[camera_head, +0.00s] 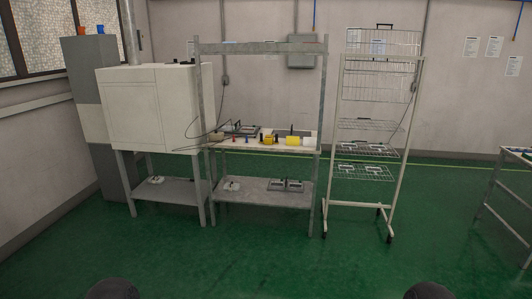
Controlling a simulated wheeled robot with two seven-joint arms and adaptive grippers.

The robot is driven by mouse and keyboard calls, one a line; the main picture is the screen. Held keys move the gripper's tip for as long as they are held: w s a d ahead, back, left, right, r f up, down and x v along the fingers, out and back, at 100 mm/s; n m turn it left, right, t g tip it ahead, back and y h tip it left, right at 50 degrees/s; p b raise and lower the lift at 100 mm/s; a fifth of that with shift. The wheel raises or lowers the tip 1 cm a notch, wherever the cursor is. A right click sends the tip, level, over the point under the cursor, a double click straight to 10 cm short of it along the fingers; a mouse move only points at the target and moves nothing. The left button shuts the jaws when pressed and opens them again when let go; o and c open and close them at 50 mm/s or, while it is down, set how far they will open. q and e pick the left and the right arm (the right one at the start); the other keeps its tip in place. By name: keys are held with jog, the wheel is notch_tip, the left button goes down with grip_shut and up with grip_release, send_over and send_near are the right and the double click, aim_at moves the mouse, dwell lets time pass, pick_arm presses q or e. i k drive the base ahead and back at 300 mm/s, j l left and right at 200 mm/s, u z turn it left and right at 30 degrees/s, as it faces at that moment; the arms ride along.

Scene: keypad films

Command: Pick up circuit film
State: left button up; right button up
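No circuit film can be made out for certain at this distance. Small flat whitish pieces (347,169) lie on the lower wire shelf of the rack, and similar ones are on the shelf above; they are too small to identify. Some items also lie on the table (517,157) at the right edge, mostly cut off by the picture. Neither of my grippers is in view. Two dark rounded shapes, which appear to be parts of my arms, show at the bottom edge, far from the furniture.
A metal workbench (265,201) holds yellow and dark items and stands in the middle. A white cabinet-like machine (150,105) on legs is left of it. A wheeled wire rack (395,180) stands to its right. The green floor (270,262) in front is clear.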

aim_at(247, 129)
jog(key=i, duration=1.95)
